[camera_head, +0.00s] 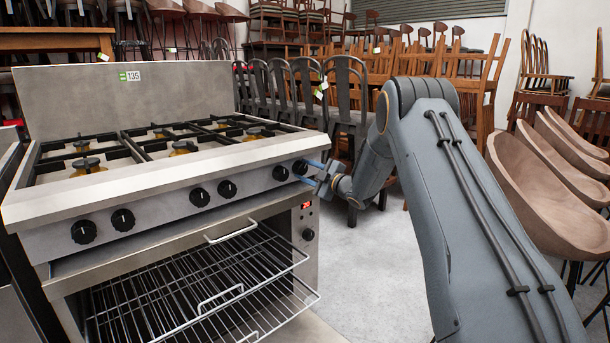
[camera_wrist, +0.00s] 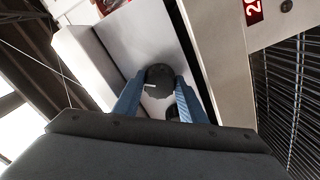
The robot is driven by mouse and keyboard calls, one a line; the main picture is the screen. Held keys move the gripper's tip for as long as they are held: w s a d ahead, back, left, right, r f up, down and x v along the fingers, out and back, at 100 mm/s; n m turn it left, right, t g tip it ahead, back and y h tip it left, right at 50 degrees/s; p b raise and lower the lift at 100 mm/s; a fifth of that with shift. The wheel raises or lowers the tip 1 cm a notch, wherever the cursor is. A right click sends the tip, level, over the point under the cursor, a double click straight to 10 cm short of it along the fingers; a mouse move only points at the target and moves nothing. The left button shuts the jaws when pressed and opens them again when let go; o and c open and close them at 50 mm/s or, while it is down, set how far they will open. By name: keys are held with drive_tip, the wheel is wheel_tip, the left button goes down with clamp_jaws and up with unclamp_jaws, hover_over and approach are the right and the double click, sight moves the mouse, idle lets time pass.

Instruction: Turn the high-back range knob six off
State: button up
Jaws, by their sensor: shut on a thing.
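The high-back range (camera_head: 150,185) stands at the left, with a row of black knobs along its steel front panel. The rightmost knob, knob six (camera_head: 299,167), sits at the panel's right end. My gripper (camera_head: 309,171) reaches it from the right, with blue fingers. In the wrist view the round dark knob (camera_wrist: 160,76) lies between the two blue fingertips (camera_wrist: 160,94), which are shut on its sides. A short white mark shows on the knob's face. A neighbouring dark knob (camera_wrist: 172,111) shows partly between the fingers.
Knob five (camera_head: 280,174) is close on the left. Below, wire racks (camera_head: 200,290) stick out of the oven, beside a lower knob (camera_head: 308,234) and a red display (camera_head: 306,205). Dark chairs (camera_head: 345,95) stand behind; wooden seats (camera_head: 545,190) are at right. Grey floor is clear between.

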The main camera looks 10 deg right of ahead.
drive_tip(key=n+b, duration=0.3)
drive_tip(key=n, duration=0.3)
drive_tip(key=shift+n, duration=0.3)
idle(0.4)
drive_tip(key=o, duration=1.1)
drive_tip(key=shift+c, duration=0.2)
drive_tip(key=v, duration=0.7)
drive_tip(key=shift+s+d+p, duration=0.2)
drive_tip(key=shift+s+p, duration=0.15)
drive_tip(key=shift+p, duration=0.05)
